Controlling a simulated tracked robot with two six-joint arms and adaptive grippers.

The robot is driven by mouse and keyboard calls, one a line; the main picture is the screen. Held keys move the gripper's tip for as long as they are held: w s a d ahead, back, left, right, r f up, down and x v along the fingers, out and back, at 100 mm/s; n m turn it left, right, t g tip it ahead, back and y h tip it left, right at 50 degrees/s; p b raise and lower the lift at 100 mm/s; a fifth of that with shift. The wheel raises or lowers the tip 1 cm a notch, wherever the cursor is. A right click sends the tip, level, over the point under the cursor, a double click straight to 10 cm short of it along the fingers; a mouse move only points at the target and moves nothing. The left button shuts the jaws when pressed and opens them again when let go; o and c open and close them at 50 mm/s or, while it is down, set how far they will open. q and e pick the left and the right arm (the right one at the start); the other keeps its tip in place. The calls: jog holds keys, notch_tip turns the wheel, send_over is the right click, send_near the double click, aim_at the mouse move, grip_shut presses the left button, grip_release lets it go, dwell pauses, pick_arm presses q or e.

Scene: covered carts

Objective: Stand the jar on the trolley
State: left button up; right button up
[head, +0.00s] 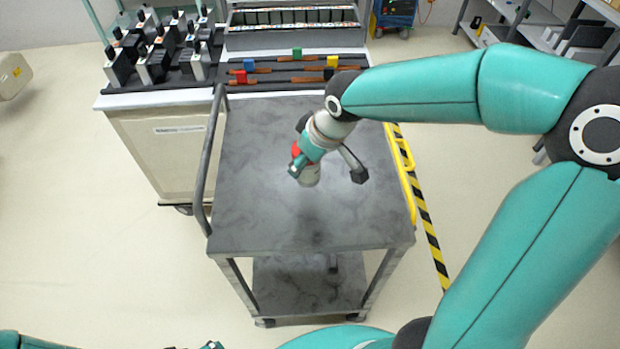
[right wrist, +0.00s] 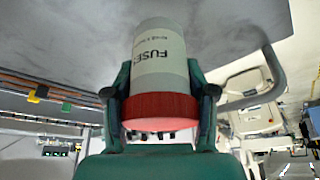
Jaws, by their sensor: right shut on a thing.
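The jar (head: 311,176) is pale grey with a red lid; in the right wrist view the jar (right wrist: 158,55) shows a label reading "FUSES". My right gripper (head: 303,161) is shut on it near the lid, with one finger on each side in the right wrist view (right wrist: 160,98). The jar is over the middle of the grey trolley's top (head: 255,215), lid toward my gripper and base toward the top. I cannot tell whether its base touches the surface. Of my left arm, only small parts show at the bottom edge, and its fingers cannot be made out.
The trolley top is otherwise clear, with a dark handle rail (head: 208,150) on its left. Behind it, a cart (head: 165,150) carries several black-and-white blocks and a rack of tools with coloured tags. Yellow-black floor tape (head: 430,225) runs on the right.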

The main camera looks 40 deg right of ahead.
aim_at(317, 169)
jog(key=shift+f+b, duration=0.3)
jog(key=shift+f, duration=3.25)
jog(key=o, duration=1.3)
jog(key=shift+f, duration=0.1)
jog(key=shift+r, duration=0.2)
jog(key=shift+s+d+r, duration=0.1)
jog(key=shift+r, duration=0.25)
jog(key=v, duration=1.1)
jog(key=shift+s+p, duration=0.2)
jog(key=shift+p, duration=0.2)
